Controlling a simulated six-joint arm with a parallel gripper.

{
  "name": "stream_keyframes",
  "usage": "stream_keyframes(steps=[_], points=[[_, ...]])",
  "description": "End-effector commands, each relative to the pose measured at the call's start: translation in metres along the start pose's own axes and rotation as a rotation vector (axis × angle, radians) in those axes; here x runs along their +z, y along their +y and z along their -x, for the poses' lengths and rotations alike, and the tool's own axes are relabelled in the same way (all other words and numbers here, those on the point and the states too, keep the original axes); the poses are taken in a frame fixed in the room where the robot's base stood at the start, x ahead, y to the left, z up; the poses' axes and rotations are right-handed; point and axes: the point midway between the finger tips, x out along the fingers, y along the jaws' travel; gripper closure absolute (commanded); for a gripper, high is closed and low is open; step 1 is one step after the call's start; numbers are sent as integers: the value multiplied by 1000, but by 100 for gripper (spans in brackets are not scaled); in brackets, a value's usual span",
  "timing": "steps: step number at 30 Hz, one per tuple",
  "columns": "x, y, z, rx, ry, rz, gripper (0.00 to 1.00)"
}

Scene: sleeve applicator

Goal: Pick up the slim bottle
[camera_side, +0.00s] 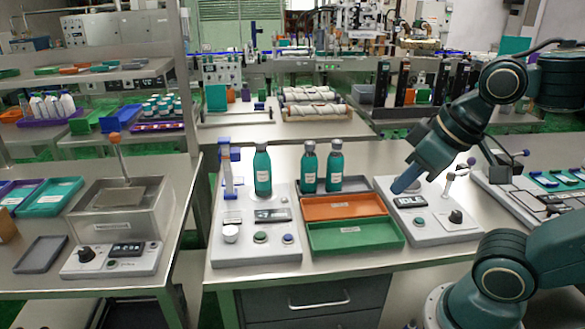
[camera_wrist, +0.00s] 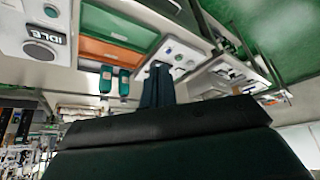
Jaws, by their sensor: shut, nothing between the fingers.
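Several teal bottles with grey caps and white labels stand upright in the side view. One bottle (camera_side: 262,172) stands on the left grey device. Two more stand side by side behind the orange tray: a narrower-looking bottle (camera_side: 309,168), probably the slim one, and the bottle (camera_side: 334,168) to its right. The pair also shows in the wrist view, as a left bottle (camera_wrist: 106,80) and a right bottle (camera_wrist: 124,83). My gripper (camera_side: 399,187) is shut and empty above the right grey device, well right of the bottles. Its closed fingers show in the wrist view (camera_wrist: 157,85).
An orange tray (camera_side: 343,207) and a green tray (camera_side: 355,235) lie in front of the pair. The right grey device (camera_side: 430,224) has a small clamp lever and a knob.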

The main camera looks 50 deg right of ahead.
Motion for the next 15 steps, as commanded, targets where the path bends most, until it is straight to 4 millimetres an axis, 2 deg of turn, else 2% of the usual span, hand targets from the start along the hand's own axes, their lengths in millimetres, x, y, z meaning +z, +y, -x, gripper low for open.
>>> stream_keyframes(steps=[2, 12, 13, 15], points=[[0, 0, 0, 0, 0, 0, 98], [0, 0, 0, 0, 0, 0, 31], [0, 0, 0, 0, 0, 0, 28], [0, 0, 0, 0, 0, 0, 28]])
